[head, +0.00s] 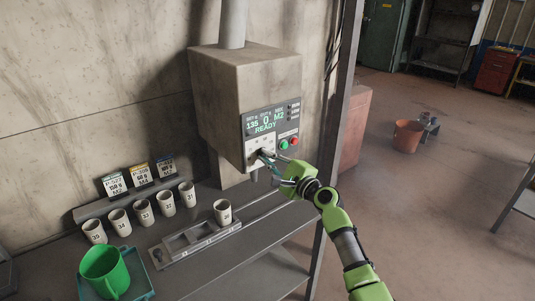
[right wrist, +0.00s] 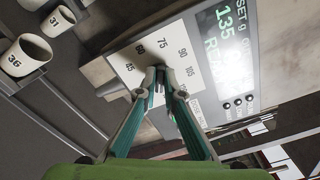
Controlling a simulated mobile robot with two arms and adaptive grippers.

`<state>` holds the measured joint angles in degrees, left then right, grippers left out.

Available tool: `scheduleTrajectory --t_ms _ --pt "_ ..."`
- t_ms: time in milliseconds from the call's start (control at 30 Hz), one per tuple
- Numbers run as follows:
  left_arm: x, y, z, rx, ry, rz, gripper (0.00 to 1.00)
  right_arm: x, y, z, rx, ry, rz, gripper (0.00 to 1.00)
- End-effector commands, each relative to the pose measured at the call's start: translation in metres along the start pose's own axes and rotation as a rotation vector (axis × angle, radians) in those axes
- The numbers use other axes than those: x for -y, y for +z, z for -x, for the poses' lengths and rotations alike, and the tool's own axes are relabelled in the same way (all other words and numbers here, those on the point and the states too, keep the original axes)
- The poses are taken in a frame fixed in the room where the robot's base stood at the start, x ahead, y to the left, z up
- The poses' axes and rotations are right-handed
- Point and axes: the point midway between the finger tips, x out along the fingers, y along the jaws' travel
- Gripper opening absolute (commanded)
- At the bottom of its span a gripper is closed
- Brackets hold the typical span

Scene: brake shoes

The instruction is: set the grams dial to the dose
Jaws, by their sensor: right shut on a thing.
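The dispenser box (head: 243,95) is on the wall above the bench. Its screen (head: 266,121) appears to read SET g 135, a 0, M2 and READY; 135 also shows on the screen in the right wrist view (right wrist: 225,18). The white grams dial plate (right wrist: 138,66) carries numbers including 45, 60, 75, 90 and 105. My right gripper (head: 263,155) is at the dial below the screen, its fingertips (right wrist: 160,73) shut on the dial knob. The fingers mostly hide the knob and its pointer. My left gripper is not in view.
Three dose cards (head: 140,175) stand behind several numbered cups (head: 143,212). Another cup (head: 223,212) stands on a grey slotted holder (head: 185,245). A green mug (head: 103,268) sits on a tray at front left. Green and red buttons (head: 288,143) are right of the dial.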

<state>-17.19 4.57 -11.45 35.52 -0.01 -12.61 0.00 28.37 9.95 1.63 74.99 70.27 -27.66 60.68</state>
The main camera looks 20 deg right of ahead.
Motion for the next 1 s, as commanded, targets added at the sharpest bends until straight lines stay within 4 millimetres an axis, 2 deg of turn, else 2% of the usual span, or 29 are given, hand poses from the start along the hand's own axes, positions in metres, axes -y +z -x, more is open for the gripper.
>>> scheduleTrajectory --t_ms 100,433,1000 --pt "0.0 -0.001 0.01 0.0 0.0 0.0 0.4 0.0 0.001 0.0 -0.001 0.005 -0.101 0.0" --pt "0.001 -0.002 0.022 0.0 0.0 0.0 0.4 -0.001 0.0 0.0 -0.001 0.005 -0.296 0.0" --pt "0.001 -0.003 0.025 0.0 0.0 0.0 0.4 -0.001 -0.001 0.0 -0.001 0.004 -0.372 0.0"
